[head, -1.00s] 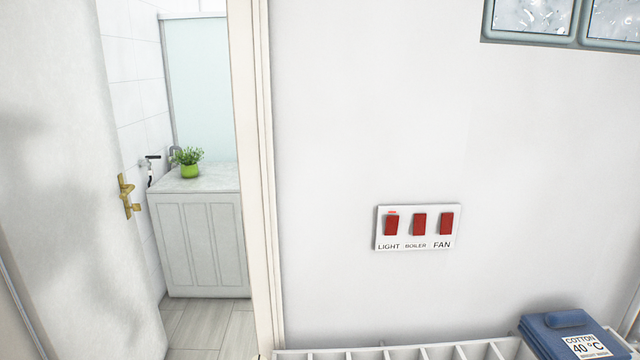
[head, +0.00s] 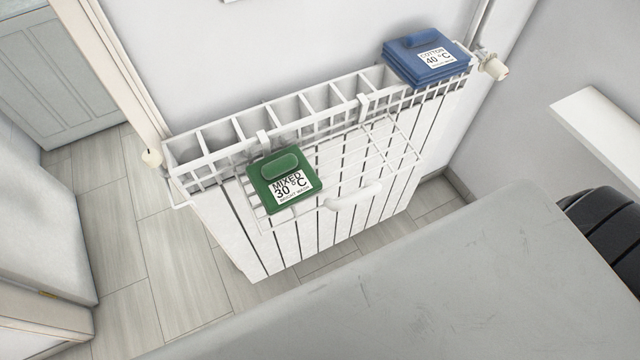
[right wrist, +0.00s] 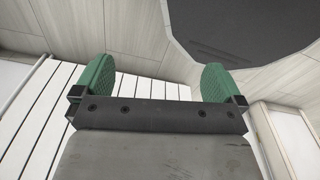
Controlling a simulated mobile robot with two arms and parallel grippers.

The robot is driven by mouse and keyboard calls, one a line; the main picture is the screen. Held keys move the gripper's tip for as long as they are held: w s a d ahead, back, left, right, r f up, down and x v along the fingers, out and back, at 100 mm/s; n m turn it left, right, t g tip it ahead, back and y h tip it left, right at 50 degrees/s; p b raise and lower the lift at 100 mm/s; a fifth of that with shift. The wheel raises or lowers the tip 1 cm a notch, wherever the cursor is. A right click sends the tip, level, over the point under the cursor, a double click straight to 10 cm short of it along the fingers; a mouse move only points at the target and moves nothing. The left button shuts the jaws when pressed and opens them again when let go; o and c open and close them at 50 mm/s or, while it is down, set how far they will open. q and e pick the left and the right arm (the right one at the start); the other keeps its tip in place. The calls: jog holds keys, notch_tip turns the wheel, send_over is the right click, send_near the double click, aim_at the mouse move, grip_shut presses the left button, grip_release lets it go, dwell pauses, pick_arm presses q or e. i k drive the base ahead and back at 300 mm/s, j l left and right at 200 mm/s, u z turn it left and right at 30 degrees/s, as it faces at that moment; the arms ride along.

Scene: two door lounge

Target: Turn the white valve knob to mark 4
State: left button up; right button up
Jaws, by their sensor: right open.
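A white valve knob (head: 497,69) sits on a metal fitting at the right end of the white radiator (head: 340,205). It is small in the head view and no number marks can be read on it. A second small cream-white knob (head: 152,158) shows at the radiator's left end. My right gripper (right wrist: 156,80) shows in the right wrist view, with two green pads spread wide and nothing between them. No gripper shows in the head view, and the white valve knob cannot be made out in the wrist view.
Blue folded cloths (head: 427,60) marked COTTON 40 °C lie on the radiator's top right, close to the knob. A green folded cloth (head: 285,181) marked MIXED 30 °C lies on a white wire rack (head: 385,150) hung in front. A white ledge (head: 605,125) juts at right.

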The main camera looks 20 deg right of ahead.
aim_at(493, 67)
jog(key=z, duration=1.85)
